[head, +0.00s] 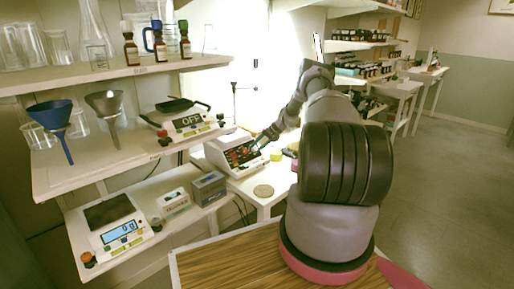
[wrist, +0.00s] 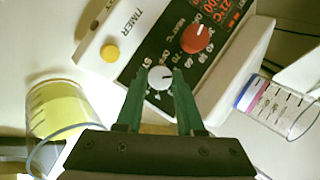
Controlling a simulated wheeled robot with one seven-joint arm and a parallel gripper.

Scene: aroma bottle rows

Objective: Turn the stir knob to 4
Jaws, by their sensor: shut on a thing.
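The hotplate stirrer (head: 212,153) stands on the white bench in the head view, its black panel facing my arm. In the wrist view, the small light-grey stir knob (wrist: 160,77) is low on that panel, with numbers around it and a dark pointer mark on its face. The label beside it is partly hidden by my gripper. My gripper (wrist: 160,82) has its two green fingers on either side of this knob, shut on it. In the head view my gripper (head: 257,142) reaches the panel, and the knob is too small to make out.
A larger red knob (wrist: 196,38) and a red display (wrist: 222,10) lie above the stir knob. A yellow button (wrist: 110,53) is beside the TIMER label. A beaker of yellow liquid (wrist: 55,110) stands left, another glass vessel (wrist: 275,105) right. A shelf (head: 120,150) overhangs left.

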